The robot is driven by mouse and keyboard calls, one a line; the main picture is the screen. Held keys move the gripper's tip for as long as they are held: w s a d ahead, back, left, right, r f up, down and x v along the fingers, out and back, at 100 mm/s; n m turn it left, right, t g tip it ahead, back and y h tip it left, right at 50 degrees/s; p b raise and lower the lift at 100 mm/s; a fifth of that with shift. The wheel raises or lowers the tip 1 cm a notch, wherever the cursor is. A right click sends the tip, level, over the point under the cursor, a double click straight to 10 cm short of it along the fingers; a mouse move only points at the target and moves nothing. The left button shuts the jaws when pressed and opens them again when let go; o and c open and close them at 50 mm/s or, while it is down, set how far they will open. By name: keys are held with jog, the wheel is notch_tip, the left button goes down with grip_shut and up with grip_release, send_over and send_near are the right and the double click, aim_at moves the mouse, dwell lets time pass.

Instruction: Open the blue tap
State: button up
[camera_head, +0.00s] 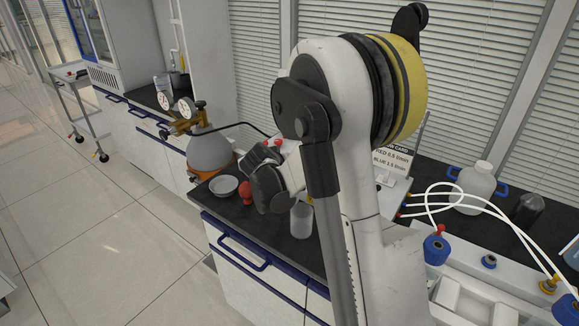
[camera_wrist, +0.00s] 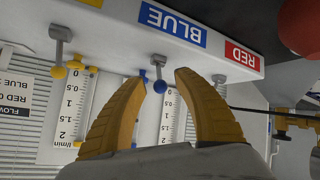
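The blue tap (camera_wrist: 159,86) is a small blue ball on a grey lever, hanging from a light panel beside the BLUE label (camera_wrist: 173,22). The wrist view appears upside down. My gripper (camera_wrist: 162,77) has two yellow fingers, open, with the tips at either side of the blue ball in the picture. I cannot tell whether they touch it or how far behind them it lies. A scale tube (camera_wrist: 167,115) shows between the fingers. In the head view my arm hides the fingers and the blue tap.
A yellow-balled tap (camera_wrist: 58,72) is left of the blue one; a RED label (camera_wrist: 240,54) is right. In the head view, a gas cylinder (camera_head: 210,152) with gauges, a white dish (camera_head: 223,185), a red object (camera_head: 246,192) and a clear beaker (camera_head: 301,220) stand near my arm.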

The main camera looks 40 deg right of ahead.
jog(key=v, duration=1)
